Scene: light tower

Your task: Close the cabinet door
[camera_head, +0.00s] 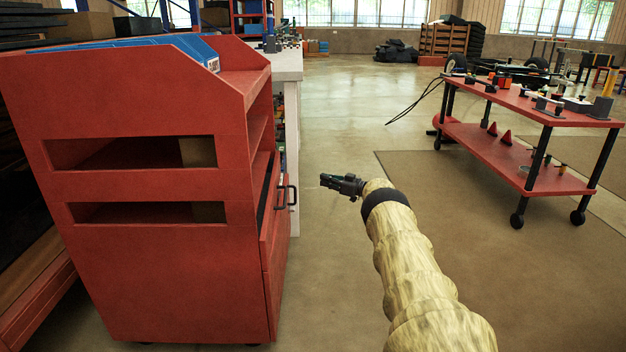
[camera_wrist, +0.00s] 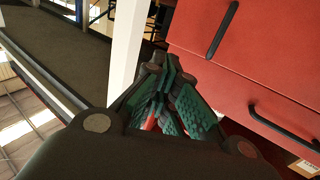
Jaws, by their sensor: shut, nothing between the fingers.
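The red cabinet (camera_head: 150,255) stands at the left in the head view, its front facing right. A red front panel (camera_head: 270,245) with dark handles (camera_head: 287,194) sits on that side. Its upper edge seems to stand slightly out from the body. In the wrist view, red front panels (camera_wrist: 268,65) carry two black handles (camera_wrist: 222,30). A dark opening with a labelled box shows at the lower right; I cannot tell which panel is the door. My gripper (camera_head: 326,181) is shut and empty, to the right of the handles. Its green-padded fingers (camera_wrist: 157,68) show no contact with the panels.
A white-sided workbench (camera_head: 288,70) stands behind the cabinet. A red wheeled cart (camera_head: 515,100) with tools is at the right. Open floor (camera_head: 345,130) lies between them. Blue items (camera_head: 150,48) lie on the cabinet's top.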

